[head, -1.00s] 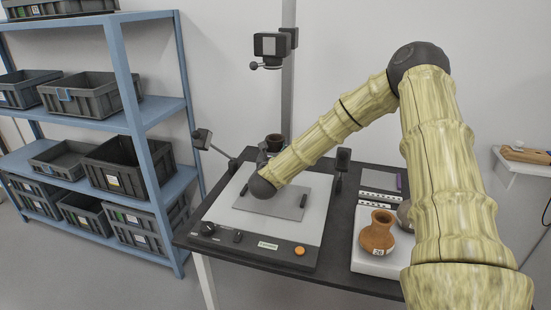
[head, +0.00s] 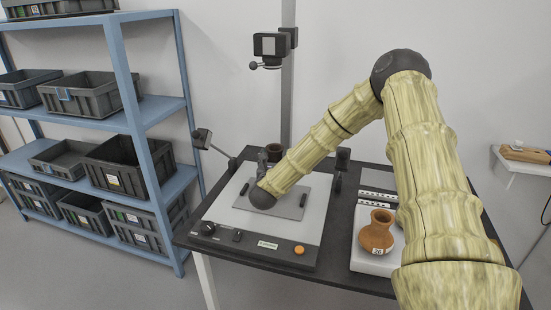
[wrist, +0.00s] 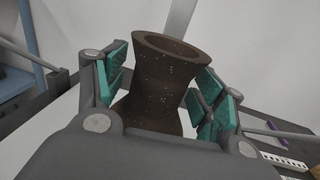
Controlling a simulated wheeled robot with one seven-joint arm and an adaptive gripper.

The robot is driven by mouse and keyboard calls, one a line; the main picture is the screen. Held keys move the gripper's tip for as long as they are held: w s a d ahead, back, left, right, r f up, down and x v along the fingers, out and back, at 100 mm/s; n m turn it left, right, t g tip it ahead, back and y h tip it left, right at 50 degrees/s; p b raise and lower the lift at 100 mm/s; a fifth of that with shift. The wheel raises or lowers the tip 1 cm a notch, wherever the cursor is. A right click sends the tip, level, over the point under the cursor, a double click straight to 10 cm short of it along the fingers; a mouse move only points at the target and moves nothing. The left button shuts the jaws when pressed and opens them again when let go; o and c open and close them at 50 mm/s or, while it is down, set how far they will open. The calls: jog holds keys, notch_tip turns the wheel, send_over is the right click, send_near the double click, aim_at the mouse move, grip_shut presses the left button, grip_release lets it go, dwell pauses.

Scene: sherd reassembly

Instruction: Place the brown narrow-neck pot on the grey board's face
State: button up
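In the head view the dark pot (head: 273,149) shows small beyond my gripper (head: 264,158), partly hidden by my wrist. The grey board (head: 288,207) lies on the pale top of the copy stand, partly covered by my wrist. I cannot tell the pot's height above it.
An orange-brown pot (head: 377,232) with a number tag stands on a white tray (head: 372,262) at the right; my arm hides another vessel beside it. The stand's column (head: 287,105), a camera (head: 270,45) and lamps (head: 202,138) rise around the board. Shelves (head: 140,120) with crates stand left.

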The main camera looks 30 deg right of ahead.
dwell(0.3)
jog(key=b+v, duration=0.2)
jog(key=v, duration=1)
jog(key=shift+b, duration=0.3)
